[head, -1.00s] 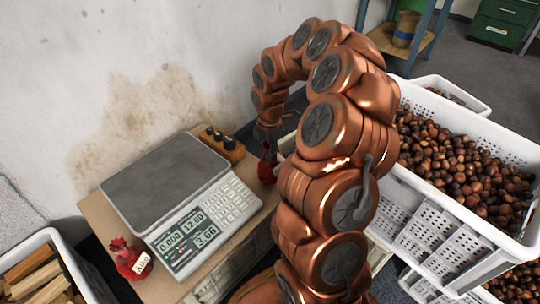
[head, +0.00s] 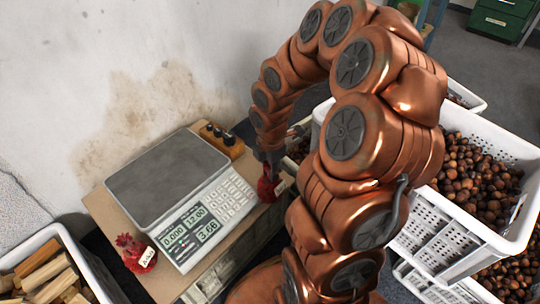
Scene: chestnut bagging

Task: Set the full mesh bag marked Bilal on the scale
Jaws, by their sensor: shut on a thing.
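My gripper (head: 270,157) points down at the right of the scale and is shut on a red mesh bag (head: 267,188). The bag hangs beside the right edge of the scale's keypad. A pale tag shows at its right side, but its writing is too small to read. The scale (head: 168,178) has an empty grey plate, and its display shows 0.000. A second red mesh bag (head: 133,250), with a tag that seems to read Aiko, sits in front of the scale at the left.
A wooden block with dark knobs (head: 223,140) stands behind the scale. A white crate of chestnuts (head: 497,238) is at the right. A crate of firewood (head: 62,235) is at the lower left. The stained wall rises close behind the scale.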

